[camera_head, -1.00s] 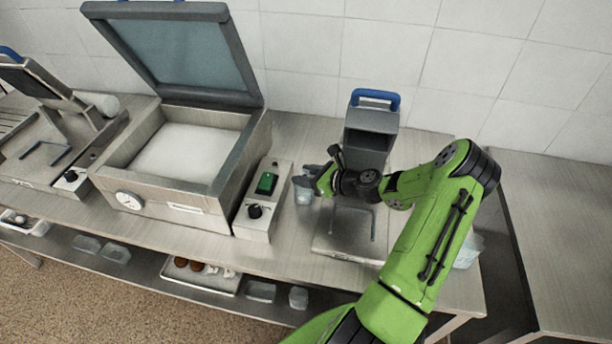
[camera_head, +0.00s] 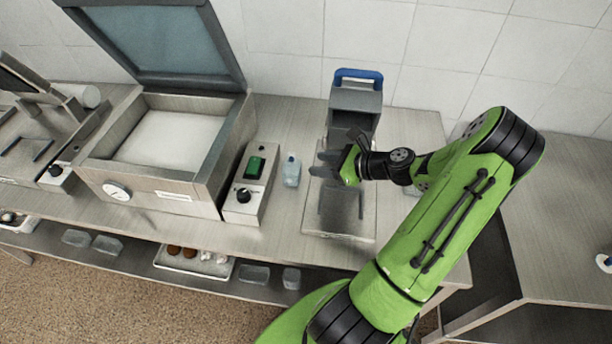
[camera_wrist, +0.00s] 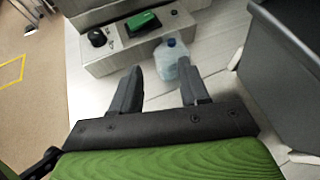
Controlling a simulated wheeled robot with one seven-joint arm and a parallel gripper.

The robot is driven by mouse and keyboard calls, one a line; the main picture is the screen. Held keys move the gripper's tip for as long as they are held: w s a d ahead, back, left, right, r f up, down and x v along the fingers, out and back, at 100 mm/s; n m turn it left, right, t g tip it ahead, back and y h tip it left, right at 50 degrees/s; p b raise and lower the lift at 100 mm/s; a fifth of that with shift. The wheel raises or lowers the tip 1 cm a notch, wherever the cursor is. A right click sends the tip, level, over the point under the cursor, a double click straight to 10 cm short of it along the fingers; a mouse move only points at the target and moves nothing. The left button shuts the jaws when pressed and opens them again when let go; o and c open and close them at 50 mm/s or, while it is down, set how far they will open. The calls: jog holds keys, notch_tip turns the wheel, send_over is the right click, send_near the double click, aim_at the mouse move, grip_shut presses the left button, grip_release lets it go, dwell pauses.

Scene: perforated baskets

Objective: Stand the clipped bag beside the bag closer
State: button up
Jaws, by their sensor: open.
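The clipped bag (camera_head: 291,173), small, pale blue and translucent with a narrow top, stands upright on the counter. It is just left of the bag closer (camera_head: 355,103), a grey machine with a blue handle and a flat base plate, with a small gap between them. In the wrist view the bag (camera_wrist: 171,58) shows beyond my fingertips. My gripper (camera_head: 320,164) is open and empty, to the right of the bag and over the closer's base, apart from the bag. In the wrist view its two fingers (camera_wrist: 160,70) point toward the bag with nothing between them.
A control box (camera_head: 250,188) with a green switch and black knob stands close left of the bag, beside the open-lidded chamber machine (camera_head: 150,195). A tray (camera_head: 194,262) and clear containers sit on the lower shelf. Counter behind the bag is clear.

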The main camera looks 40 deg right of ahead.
jog(key=s+a+r+n+g+h, duration=0.1)
jog(key=a+r+n+g, duration=0.3)
jog(key=a+n, duration=0.4)
jog(key=s+a+r+n+g+h, duration=0.1)
jog(key=a+r+n+g, duration=0.3)
jog(key=a+n, duration=0.45)
jog(key=s+a+r+n+t+h, duration=0.1)
jog(key=s+a+r+n, duration=0.2)
jog(key=s+n, duration=0.4)
jog(key=s+a+r+n+h, duration=0.2)
jog(key=s+a+r+n, duration=0.2)
jog(key=s+r+n, duration=0.2)
jog(key=shift+s+a+r+n+t, duration=0.15)
jog(key=shift+s+r+n+t, duration=0.2)
jog(key=shift+s+n, duration=0.35)
jog(key=shift+s, duration=0.1)
